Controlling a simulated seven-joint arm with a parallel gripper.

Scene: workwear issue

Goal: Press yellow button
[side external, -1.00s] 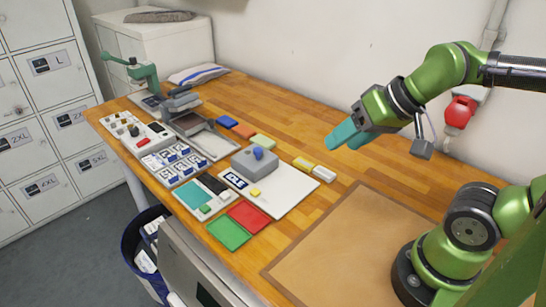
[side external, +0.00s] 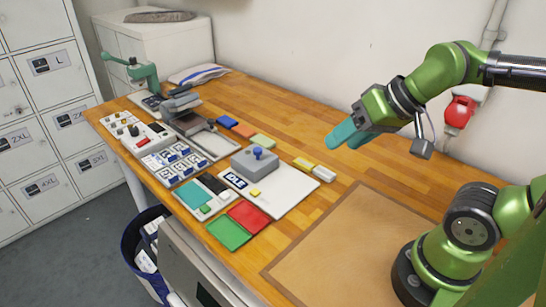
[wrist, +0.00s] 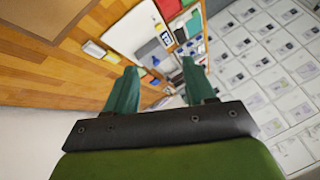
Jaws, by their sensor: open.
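A small yellow button (side external: 255,192) sits on the white board (side external: 287,193), in front of a grey box with a blue-knobbed stick (side external: 254,161). A yellow block (side external: 303,163) lies beside a white block at the board's right edge; it also shows in the wrist view (wrist: 94,49). My gripper (side external: 341,136) is open and empty, with teal fingers, raised above the bench to the right of the board and apart from everything. In the wrist view, the gripper's (wrist: 155,74) fingers stand wide apart, with the white board (wrist: 125,33) beyond them.
Red (side external: 249,216) and green (side external: 229,232) plates lie at the bench's front edge. A teal-screened panel (side external: 194,195), key panel (side external: 181,163) and green-handled press (side external: 145,75) stand to the left. A brown mat (side external: 345,245) lies clear at right. A red wall plug (side external: 459,111) is behind my arm.

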